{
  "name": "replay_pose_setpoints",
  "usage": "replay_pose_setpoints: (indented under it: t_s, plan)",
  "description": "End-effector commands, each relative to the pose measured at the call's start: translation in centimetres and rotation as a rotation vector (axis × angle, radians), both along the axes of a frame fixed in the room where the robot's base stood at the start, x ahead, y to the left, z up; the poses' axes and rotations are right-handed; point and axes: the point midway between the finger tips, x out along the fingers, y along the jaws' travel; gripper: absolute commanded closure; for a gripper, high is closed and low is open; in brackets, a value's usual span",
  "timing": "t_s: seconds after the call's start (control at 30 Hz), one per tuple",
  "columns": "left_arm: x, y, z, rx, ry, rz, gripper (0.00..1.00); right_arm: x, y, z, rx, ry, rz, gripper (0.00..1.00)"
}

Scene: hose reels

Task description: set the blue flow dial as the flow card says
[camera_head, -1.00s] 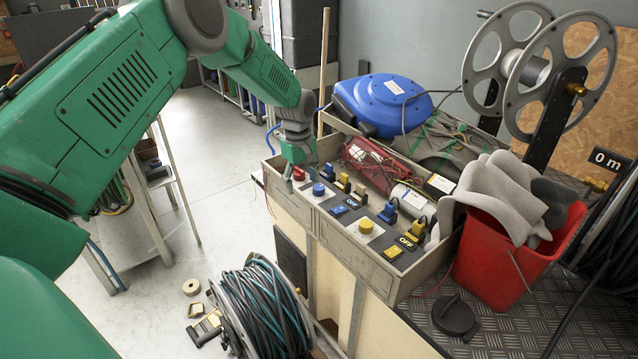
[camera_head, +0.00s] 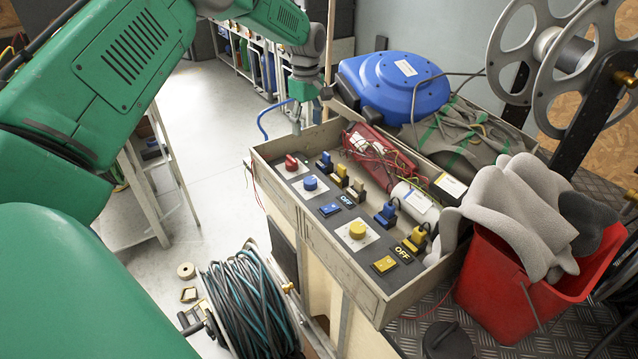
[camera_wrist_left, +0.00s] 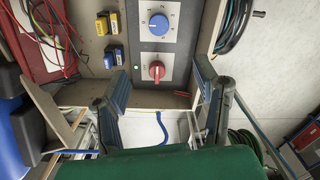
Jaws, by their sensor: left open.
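My left gripper (camera_head: 308,115) is open and empty, above the box's far end and apart from both dials. No card is clearly identifiable as the flow card. My right gripper is not in view.
A yellow dial (camera_head: 357,230), blue and yellow blocks and OFF labels (camera_head: 402,251) share the panel. The blue hose reel (camera_head: 397,85) stands behind the box. A red bucket (camera_head: 520,298) with grey cloths is at right.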

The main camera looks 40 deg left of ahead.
Motion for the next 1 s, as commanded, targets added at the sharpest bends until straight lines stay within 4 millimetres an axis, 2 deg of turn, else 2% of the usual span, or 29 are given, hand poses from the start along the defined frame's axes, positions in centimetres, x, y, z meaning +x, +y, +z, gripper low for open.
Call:
replay_pose_setpoints:
  t_s: [0.03, 0.4, 0.67, 1.0]
  plan:
    - [0.0, 0.0, -1.1, 0.0, -0.002, 0.0, 0.44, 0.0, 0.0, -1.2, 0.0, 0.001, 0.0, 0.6]
    - [0.1, -0.3, -5.4, 0.003, 0.0, -0.001, 0.44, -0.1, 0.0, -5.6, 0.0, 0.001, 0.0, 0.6]
    - [0.0, 0.0, -7.5, -0.001, 0.001, 0.0, 0.44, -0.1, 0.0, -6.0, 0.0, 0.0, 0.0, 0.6]
    - [-0.1, -0.1, -14.6, 0.001, 0.001, 0.001, 0.44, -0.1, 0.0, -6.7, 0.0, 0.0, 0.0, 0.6]
